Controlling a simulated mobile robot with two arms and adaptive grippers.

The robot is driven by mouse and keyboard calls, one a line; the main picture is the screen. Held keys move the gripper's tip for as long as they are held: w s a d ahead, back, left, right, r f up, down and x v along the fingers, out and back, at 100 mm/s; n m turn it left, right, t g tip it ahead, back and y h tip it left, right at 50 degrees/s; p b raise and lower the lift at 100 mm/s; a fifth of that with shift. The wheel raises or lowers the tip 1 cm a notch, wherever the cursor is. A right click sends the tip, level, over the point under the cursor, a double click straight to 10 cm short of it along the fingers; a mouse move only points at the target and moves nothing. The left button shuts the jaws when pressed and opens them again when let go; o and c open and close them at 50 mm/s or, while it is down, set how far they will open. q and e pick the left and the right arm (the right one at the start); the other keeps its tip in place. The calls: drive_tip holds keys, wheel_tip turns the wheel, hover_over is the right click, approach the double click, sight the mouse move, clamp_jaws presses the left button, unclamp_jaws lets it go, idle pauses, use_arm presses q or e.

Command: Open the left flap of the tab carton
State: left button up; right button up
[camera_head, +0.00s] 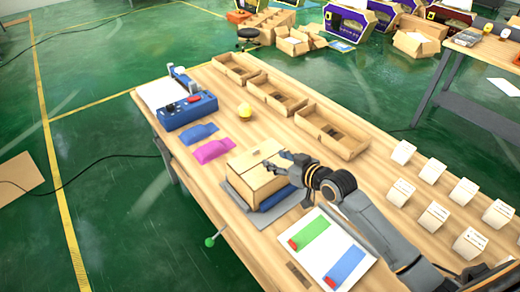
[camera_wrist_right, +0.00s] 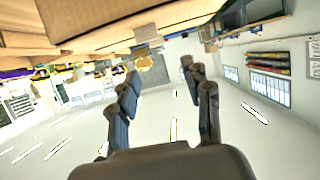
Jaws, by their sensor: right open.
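The tab carton (camera_head: 252,184), a tan box, stands on a dark blue and grey base near the front middle of the table. A seam shows on its top; I cannot tell exactly how its left flap lies. My right gripper (camera_head: 277,165) is at the carton's top, near its right back corner, and hides part of it. In the right wrist view my right gripper (camera_wrist_right: 166,85) is open, with nothing between its fingers. A tan surface, which looks like cardboard, fills the top left of that view. My left gripper is not in view.
Three open trays (camera_head: 334,132) line the table's back edge. Several white boxes (camera_head: 432,217) stand at right. A white sheet (camera_head: 330,243) with green and blue strips lies before the carton.

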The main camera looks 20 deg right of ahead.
sight(256, 151)
drive_tip(key=x, duration=0.3)
drive_tip(key=shift+w+f, duration=0.15)
drive_tip(key=shift+w, duration=0.25)
drive_tip(key=x, duration=0.5)
drive_tip(key=shift+w+f+p, duration=0.1)
drive_tip(key=shift+f+p, duration=0.05)
drive_tip(key=shift+p, duration=0.2)
drive_tip(key=shift+w+a+f, duration=0.15)
drive_tip(key=shift+w+f, duration=0.1)
drive_tip(key=shift+w, duration=0.25)
drive_tip(key=shift+w+f, duration=0.1)
drive_tip(key=shift+w, duration=0.05)
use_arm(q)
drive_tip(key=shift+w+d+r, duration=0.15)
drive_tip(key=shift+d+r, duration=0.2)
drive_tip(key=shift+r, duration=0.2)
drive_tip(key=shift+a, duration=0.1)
use_arm(e)
clamp_jaws()
